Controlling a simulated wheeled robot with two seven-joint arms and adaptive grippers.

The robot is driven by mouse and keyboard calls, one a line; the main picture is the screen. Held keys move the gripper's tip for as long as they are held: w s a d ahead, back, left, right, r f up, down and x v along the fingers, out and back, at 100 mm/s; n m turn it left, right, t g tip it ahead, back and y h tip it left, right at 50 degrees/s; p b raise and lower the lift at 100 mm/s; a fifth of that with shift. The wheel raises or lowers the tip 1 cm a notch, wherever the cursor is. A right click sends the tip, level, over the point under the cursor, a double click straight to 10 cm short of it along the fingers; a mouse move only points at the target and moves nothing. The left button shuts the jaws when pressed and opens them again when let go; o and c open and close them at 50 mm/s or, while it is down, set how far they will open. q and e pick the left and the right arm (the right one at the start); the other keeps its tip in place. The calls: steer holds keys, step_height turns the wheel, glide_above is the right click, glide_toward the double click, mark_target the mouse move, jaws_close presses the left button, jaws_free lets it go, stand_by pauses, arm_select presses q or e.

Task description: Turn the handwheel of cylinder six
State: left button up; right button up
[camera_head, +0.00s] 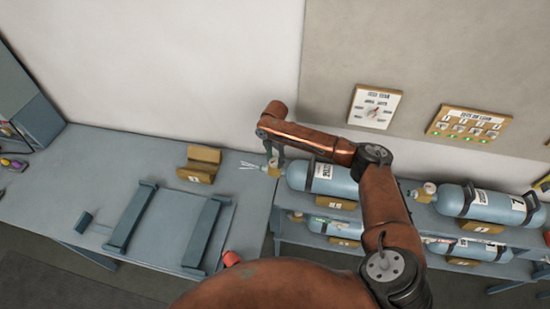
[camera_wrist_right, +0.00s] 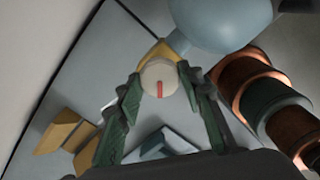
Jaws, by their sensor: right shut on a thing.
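The light blue cylinder (camera_head: 322,179) lies on the upper shelf of the rack, with a brass-coloured valve at its left end; I cannot read its number. My right gripper (camera_head: 272,158) reaches down over that valve end, and the arm hides part of the cylinder. In the right wrist view the round pale handwheel (camera_wrist_right: 159,77) with a red mark sits between the green fingers of my right gripper (camera_wrist_right: 160,90), which is shut on it. The red mark runs roughly up and down in that view. The cylinder's blue body (camera_wrist_right: 220,20) is behind it. My left gripper is not in view.
Another blue cylinder (camera_head: 490,204) lies to the right, with more on the shelf below. A wooden cradle (camera_head: 200,164) and a frame with two dark rails (camera_head: 205,232) are on the left bench. A dial board (camera_head: 374,107) and a wooden panel (camera_head: 468,124) hang on the wall.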

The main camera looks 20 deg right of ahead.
mark_target(275, 161)
steer(key=shift+w+r, duration=0.1)
stand_by(0.4)
steer(key=o, duration=1.2)
steer(key=shift+c, duration=0.2)
step_height(275, 161, up, 12)
stand_by(0.8)
